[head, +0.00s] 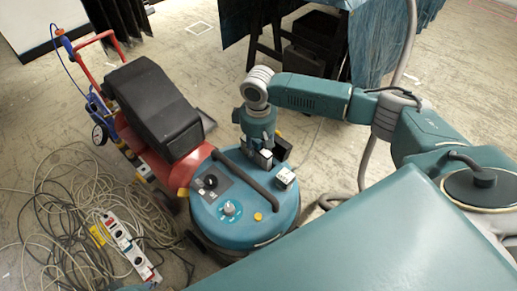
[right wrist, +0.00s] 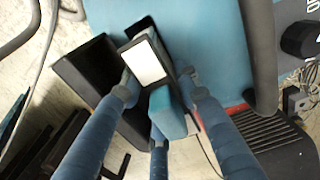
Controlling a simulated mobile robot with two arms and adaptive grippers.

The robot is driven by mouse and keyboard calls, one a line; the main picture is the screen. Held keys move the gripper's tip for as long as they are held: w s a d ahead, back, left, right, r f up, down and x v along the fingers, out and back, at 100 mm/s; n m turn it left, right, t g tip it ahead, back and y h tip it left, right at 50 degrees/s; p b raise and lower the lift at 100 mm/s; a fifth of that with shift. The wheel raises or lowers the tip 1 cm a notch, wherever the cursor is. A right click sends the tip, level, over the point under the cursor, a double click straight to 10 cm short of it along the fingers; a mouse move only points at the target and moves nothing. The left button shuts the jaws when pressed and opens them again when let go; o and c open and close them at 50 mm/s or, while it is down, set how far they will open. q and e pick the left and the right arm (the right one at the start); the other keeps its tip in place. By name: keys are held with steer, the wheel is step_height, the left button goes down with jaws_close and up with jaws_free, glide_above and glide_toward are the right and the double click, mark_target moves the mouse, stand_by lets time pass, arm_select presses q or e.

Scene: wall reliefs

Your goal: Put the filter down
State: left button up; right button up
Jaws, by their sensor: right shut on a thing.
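The filter (right wrist: 148,62), a small block with a black frame and a pale face, is held between the fingers of my right gripper (right wrist: 165,88) in the right wrist view. In the head view my right gripper (head: 262,147) points down, shut on the filter (head: 265,159), over the rear right edge of the round teal vacuum machine (head: 245,212). The fingers hide part of the filter. I cannot tell whether its underside touches the machine. My left gripper is not in view.
A black box (head: 282,148) is close behind the gripper. A red machine with a black cover (head: 150,105) stands left. Tangled cables and a power strip (head: 130,245) lie lower left.

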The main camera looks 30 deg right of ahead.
steer(key=shift+s+a+f, duration=0.1)
steer(key=shift+s+f, duration=0.2)
steer(key=shift+f, duration=0.35)
steer(key=o, duration=1.1)
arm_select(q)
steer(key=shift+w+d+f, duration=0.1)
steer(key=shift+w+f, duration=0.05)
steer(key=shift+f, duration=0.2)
arm_select(e)
steer(key=shift+o, duration=0.8)
steer(key=shift+w+f, duration=0.1)
steer(key=shift+f, duration=0.05)
steer(key=shift+r+b, duration=0.3)
steer(key=shift+w+r, duration=0.1)
steer(key=shift+r, duration=0.25)
step_height(320, 180, up, 12)
steer(key=p, duration=0.3)
steer(key=shift+w+f, duration=0.15)
steer(key=shift+f, duration=0.05)
steer(key=shift+r, duration=0.4)
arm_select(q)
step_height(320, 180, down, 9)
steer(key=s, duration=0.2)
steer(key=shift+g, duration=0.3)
